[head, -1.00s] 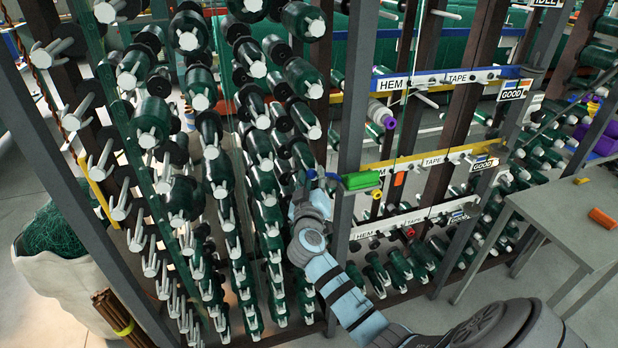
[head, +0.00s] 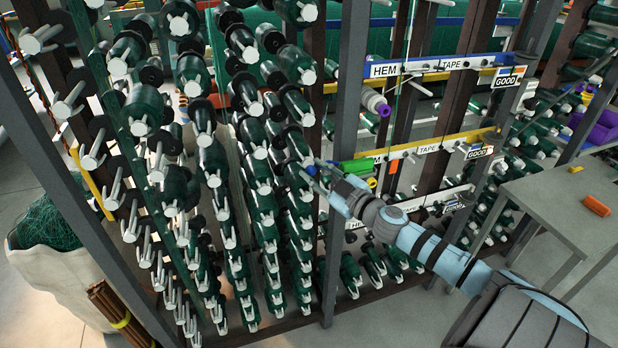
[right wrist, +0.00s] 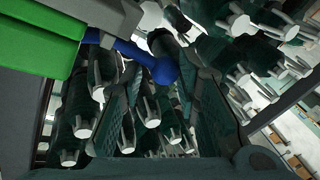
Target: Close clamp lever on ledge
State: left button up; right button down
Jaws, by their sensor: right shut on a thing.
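The clamp has a green body (head: 356,167) at the left end of the yellow middle ledge (head: 425,143), by a grey post. Its blue lever (head: 311,170) sticks out to the left. In the right wrist view the green body (right wrist: 42,42) fills the upper left, and the lever's blue rod ends in a round knob (right wrist: 164,71). My right gripper (head: 318,178) is at the lever's outer end, left of the green body, with its fingers shut on the lever. The fingers partly hide the lever in the head view. My left gripper is out of view.
A rack of green netting spools on pegs (head: 201,122) stands close left of the clamp. A grey post (head: 345,90) stands behind my gripper. A purple-tipped spool (head: 376,102) sits above. A grey table (head: 550,205) with an orange block (head: 597,205) is at right.

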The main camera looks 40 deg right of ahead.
jog(key=shift+s+d+r+n+y, duration=0.1)
jog(key=shift+d+r+n+y, duration=0.3)
jog(key=shift+n+y, duration=0.4)
jog(key=shift+y, duration=0.3)
jog(key=c, duration=1.6)
grip_release()
jog(key=o, duration=0.8)
jog(key=shift+s+d+f+b, duration=0.2)
jog(key=shift+s+d+b, duration=0.1)
jog(key=shift+s+d, duration=0.25)
jog(key=shift+w+a, duration=0.25)
jog(key=shift+a+r, duration=0.1)
jog(key=shift+r, duration=0.1)
notch_tip(320, 180, up, 10)
jog(key=shift+f, duration=0.15)
